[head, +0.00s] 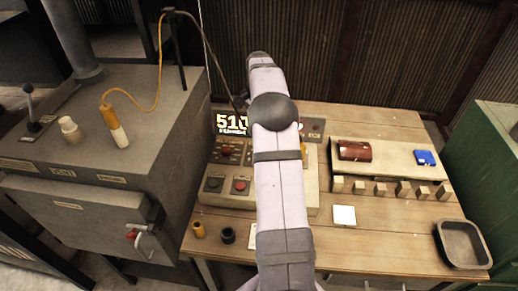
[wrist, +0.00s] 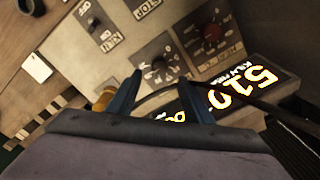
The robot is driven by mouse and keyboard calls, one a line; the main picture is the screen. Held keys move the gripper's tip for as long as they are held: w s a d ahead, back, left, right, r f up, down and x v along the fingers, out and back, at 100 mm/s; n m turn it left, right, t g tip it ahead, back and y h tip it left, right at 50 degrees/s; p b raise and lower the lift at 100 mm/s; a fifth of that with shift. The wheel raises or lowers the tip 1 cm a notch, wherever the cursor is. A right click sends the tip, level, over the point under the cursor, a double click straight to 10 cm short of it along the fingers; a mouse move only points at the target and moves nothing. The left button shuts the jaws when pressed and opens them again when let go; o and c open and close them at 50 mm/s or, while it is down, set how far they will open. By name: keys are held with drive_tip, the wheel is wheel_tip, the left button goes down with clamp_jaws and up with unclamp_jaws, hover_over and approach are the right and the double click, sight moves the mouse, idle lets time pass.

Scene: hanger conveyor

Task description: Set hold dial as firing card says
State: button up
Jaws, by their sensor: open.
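My gripper (wrist: 160,80) is open, its two blue fingers apart near a dark dial (wrist: 158,64) on the grey control panel (wrist: 118,62). The dial shows between and just beyond the fingertips; I cannot tell whether they touch it, nor read its setting. A second dial with a red knob (wrist: 212,32) sits beside it. A lit display (head: 231,122) reads 510 and appears upside down in the wrist view. A white card (head: 344,215) lies on the bench, with no readable writing. My arm hides part of the panel in the head view.
The panel has a dark button (head: 214,184) and a red button (head: 240,185). A grey kiln-like box (head: 95,150) stands left.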

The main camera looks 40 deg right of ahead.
drive_tip(key=shift+f+p, duration=1.35)
drive_tip(key=shift+f, duration=2.35)
drive_tip(key=c, duration=1.1)
drive_tip(key=shift+o, duration=0.2)
drive_tip(key=shift+n, duration=0.3)
drive_tip(key=n+b, duration=0.1)
drive_tip(key=n, duration=0.2)
drive_tip(key=shift+n, duration=2.1)
drive_tip(key=shift+r, duration=0.1)
